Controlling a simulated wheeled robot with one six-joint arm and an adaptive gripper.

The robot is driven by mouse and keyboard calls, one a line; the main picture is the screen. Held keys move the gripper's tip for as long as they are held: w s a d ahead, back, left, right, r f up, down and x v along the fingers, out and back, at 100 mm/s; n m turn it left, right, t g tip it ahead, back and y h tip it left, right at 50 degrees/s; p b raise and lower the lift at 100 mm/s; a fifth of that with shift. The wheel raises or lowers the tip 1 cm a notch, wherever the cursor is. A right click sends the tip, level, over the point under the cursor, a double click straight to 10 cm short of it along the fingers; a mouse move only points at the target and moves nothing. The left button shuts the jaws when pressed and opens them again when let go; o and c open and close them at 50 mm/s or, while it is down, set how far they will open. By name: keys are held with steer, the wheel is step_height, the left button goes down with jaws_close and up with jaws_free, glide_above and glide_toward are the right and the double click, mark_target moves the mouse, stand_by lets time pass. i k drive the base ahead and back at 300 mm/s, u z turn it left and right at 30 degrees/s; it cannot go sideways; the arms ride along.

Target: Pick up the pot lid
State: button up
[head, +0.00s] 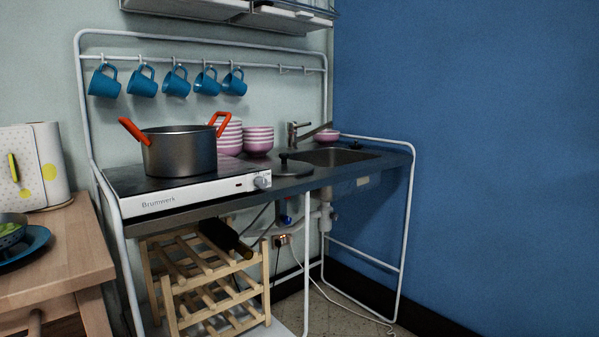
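The pot lid (294,171) is dark and flat with a black knob on top. It lies on the metal counter between the hotplate and the sink. An open steel pot (180,153) with two red-orange handles stands on the hotplate (190,193), to the left of the lid. My gripper is not in view.
Pink striped bowls (258,141) are stacked behind the lid, and the sink (343,156) with its tap is to the right. Blue mugs (174,82) hang above. A wooden wine rack (205,285) stands below; a wooden table (75,245) is at left.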

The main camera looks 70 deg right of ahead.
mark_target(283, 167)
steer(key=z, duration=2.15)
